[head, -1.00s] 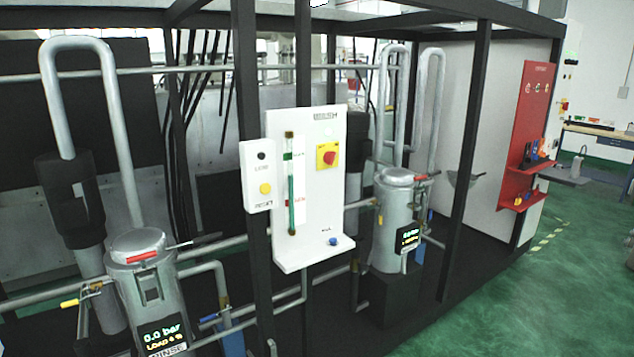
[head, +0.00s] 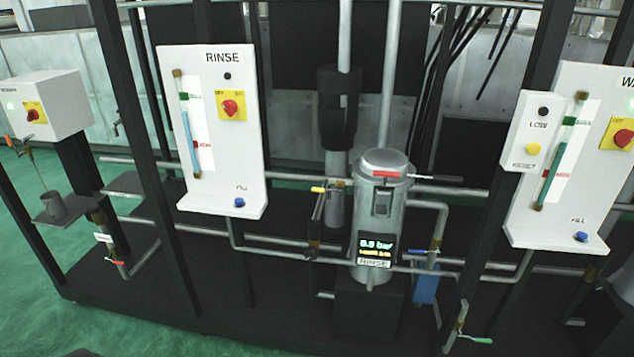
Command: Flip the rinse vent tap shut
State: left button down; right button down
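The rinse vessel (head: 383,215) is a grey upright cylinder right of centre, with a lit display (head: 377,248) and a RINSE label. A tap with a yellow lever (head: 318,189) sits on the pipework just left of the vessel; its lever points left, roughly level. Another lever with a dark grip (head: 440,177) sticks out to the right near the vessel's lid. I see no label that tells which one is the vent tap. Neither of my grippers is in view.
The white RINSE panel (head: 222,130) stands left of the vessel. Another white panel (head: 583,160) stands at the right. Dark frame posts (head: 137,150) and low pipes cross the front. A green-handled tap (head: 478,340) is low at the right. Green floor (head: 30,300) is open at the lower left.

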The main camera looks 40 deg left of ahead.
aim_at(314, 189)
jog(key=u, duration=1.1)
